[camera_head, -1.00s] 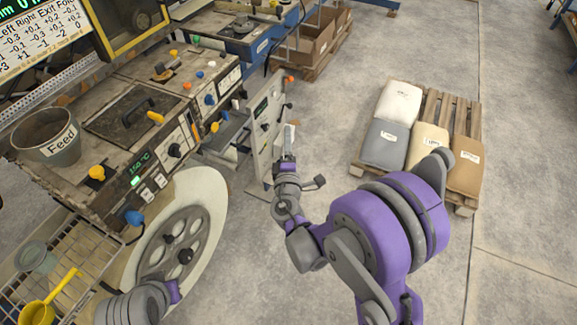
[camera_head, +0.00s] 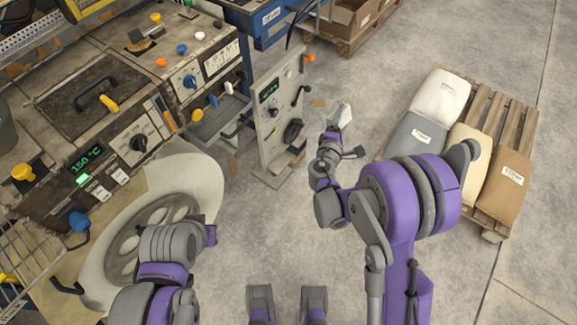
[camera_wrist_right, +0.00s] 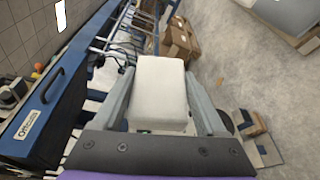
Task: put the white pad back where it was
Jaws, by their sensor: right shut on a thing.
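The white pad (camera_wrist_right: 160,92) is a pale block between the two fingers of my right gripper (camera_wrist_right: 162,100) in the right wrist view. In the head view the white pad (camera_head: 345,114) shows small at the tip of my right gripper (camera_head: 336,130), held in the air to the right of the upright grey panel. My left arm reaches in at the lower left of the head view, over the round wheel, but its fingers cannot be made out there.
The upright grey panel (camera_head: 279,110) with knobs and a crank stands left of my right gripper. The machine (camera_head: 75,150) with a 150 °C display fills the left. A pallet (camera_head: 497,228) with several sacks is at the right. Floor between is clear.

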